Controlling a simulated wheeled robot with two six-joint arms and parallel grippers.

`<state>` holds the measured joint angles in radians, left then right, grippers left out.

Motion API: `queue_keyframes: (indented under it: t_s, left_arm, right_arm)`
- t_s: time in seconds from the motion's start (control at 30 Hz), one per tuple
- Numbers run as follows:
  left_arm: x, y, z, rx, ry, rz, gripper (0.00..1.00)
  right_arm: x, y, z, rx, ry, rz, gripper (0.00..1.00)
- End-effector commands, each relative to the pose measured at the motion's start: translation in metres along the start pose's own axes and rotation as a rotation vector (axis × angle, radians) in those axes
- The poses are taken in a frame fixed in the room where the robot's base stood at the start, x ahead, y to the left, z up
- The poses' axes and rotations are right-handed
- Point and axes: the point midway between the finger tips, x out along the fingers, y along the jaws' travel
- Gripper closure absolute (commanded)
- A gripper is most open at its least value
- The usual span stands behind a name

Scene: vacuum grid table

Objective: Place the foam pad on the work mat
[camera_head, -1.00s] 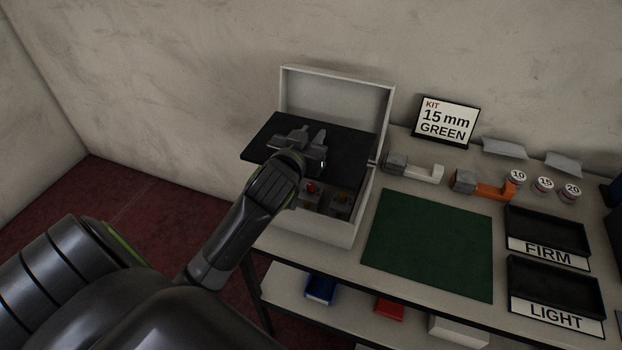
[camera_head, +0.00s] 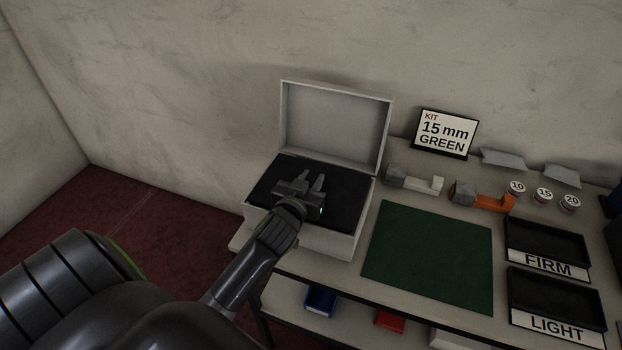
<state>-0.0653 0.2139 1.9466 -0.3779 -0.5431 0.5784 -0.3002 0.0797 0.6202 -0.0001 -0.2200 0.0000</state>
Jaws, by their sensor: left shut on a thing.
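The black foam pad (camera_head: 343,195) lies flat across the opening of the pale open box (camera_head: 338,244), inside its rim as far as I can tell. It covers the box's contents. My left gripper (camera_head: 300,184) is over the middle of the pad and shut on it; the grip itself is partly hidden by the gripper's body. The green work mat (camera_head: 430,257) lies flat and bare on the table, right of the box. My right gripper is not in view.
The box's raised lid (camera_head: 335,125) stands behind the pad. Beyond the mat are a kit sign (camera_head: 444,132), a white-handled tool (camera_head: 412,180), an orange-handled tool (camera_head: 482,196) and several numbered jars (camera_head: 543,195). The FIRM tray (camera_head: 545,240) and LIGHT tray (camera_head: 550,299) stand right of the mat.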

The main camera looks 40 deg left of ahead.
Motion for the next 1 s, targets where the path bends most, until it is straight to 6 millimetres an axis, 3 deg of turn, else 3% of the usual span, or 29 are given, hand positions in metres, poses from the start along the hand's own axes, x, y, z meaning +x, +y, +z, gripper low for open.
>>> queue_keyframes:
  t_s: [0.4,0.43,0.57,1.0]
  left_arm:
    - [0.001,0.0001,0.0062,0.0,0.001,0.0,0.97]
    - [0.0009,0.0001,0.0053,0.0,0.001,0.0,0.72]
    - [0.0008,0.0001,0.0048,0.0,0.0,0.0,0.55]
    - [-0.0023,0.0,0.006,0.0,0.001,0.0,0.53]
  right_arm:
    - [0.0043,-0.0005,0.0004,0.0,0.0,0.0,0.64]
    - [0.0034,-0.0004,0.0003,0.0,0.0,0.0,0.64]
    - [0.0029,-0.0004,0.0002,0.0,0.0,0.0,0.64]
    - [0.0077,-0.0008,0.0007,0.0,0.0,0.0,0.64]
